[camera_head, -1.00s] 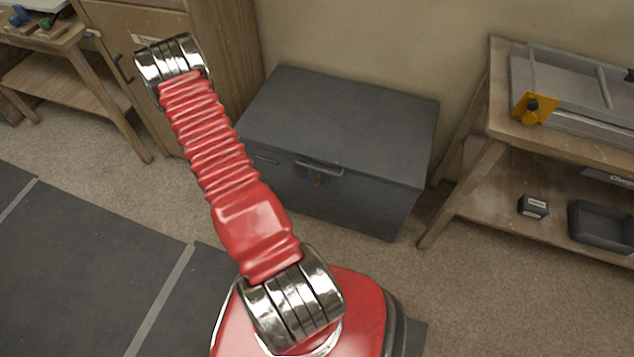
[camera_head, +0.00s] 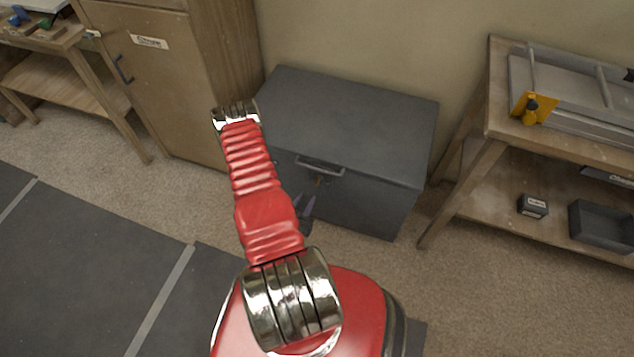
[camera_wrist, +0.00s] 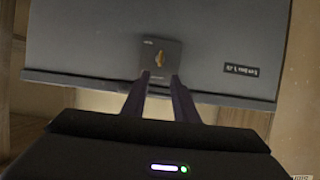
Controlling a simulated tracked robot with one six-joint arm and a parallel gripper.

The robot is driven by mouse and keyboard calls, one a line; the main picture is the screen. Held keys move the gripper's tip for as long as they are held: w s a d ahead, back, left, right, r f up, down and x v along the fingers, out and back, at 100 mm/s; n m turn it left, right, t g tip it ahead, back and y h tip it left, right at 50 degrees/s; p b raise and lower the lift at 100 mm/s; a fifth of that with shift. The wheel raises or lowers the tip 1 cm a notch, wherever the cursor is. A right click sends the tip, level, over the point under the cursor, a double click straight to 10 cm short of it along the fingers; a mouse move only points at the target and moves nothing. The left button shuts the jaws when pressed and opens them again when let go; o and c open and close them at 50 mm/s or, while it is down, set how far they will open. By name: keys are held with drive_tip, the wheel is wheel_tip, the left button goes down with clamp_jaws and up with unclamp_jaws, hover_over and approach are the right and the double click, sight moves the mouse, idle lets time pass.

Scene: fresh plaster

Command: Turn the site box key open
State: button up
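The site box (camera_head: 345,115) is a dark grey chest with a closed lid, standing against the wall. Its small brass-coloured key (camera_head: 318,182) sits on the front below the handle. In the wrist view the key (camera_wrist: 159,59) shows on a dark square lock plate (camera_wrist: 172,50), and the box front appears upside down. My gripper (camera_wrist: 161,77) is open and empty, its two dark fingers apart with the tips just short of the key in the picture. In the head view my gripper (camera_head: 304,203) shows partly behind my red arm, in front of the box and a little below the key.
A wooden cabinet (camera_head: 150,80) stands left of the box. A wooden workbench (camera_head: 505,130) stands to the right, with a black tray (camera_head: 603,225) and a small box (camera_head: 533,206) on its lower shelf.

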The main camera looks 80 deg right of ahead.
sight(317, 181)
drive_tip(key=shift+d, duration=0.1)
drive_tip(key=x, duration=1.3)
drive_tip(key=shift+d+f, duration=0.25)
drive_tip(key=shift+c, duration=0.7)
clamp_jaws()
drive_tip(key=shift+a, duration=0.15)
